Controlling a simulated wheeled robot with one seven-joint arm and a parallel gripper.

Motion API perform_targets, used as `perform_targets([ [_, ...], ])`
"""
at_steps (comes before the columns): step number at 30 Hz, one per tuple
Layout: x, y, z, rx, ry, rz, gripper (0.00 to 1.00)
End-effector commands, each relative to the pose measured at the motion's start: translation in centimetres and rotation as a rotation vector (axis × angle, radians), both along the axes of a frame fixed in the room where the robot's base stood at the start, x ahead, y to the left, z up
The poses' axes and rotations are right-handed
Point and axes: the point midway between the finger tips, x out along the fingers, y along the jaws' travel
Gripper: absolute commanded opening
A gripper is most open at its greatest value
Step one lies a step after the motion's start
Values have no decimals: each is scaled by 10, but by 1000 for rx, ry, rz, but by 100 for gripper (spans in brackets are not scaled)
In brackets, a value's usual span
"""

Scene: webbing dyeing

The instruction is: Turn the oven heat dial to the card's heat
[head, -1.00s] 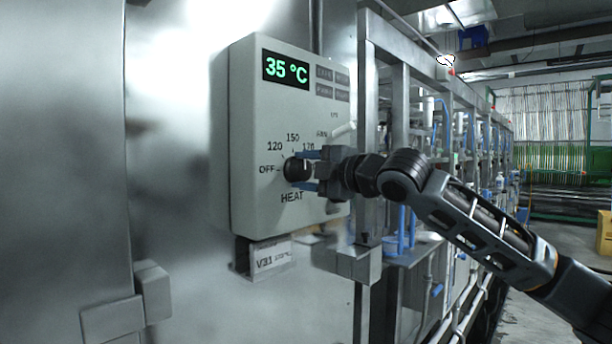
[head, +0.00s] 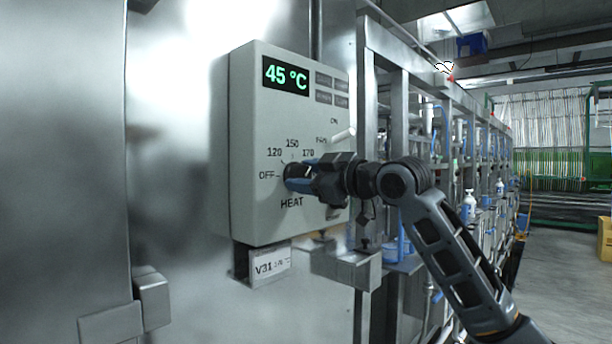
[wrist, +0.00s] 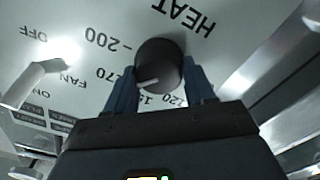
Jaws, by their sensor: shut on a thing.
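The black heat dial (head: 293,172) is on the front of the pale control box (head: 245,140). My gripper (head: 303,178) is shut on it, with one blue finger on each side in the wrist view. The dial (wrist: 160,62) has a white pointer mark, which points roughly toward 170, though a finger hides part of the scale. OFF, 120, 150 and 170 show in the head view, and 200 in the wrist view. The display (head: 286,77) reads 45 °C. The card (head: 270,264) below the box reads V31; its smaller text is too small to read surely.
A white fan lever (head: 343,134) sticks out above and right of the dial, close to my gripper; it also shows in the wrist view (wrist: 38,80). A metal frame (head: 366,120) stands just right of the box.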

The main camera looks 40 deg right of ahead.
Motion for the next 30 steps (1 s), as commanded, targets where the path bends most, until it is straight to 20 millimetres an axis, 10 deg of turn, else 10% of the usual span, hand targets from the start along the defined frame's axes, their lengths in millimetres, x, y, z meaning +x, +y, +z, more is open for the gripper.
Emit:
perform_targets([
  [20, 0, -1, -4, 65, 10, -2, 23],
  [21, 0, -1, -4, 65, 10, -2, 56],
  [30, 0, 0, -2, 63, 5, -1, 79],
])
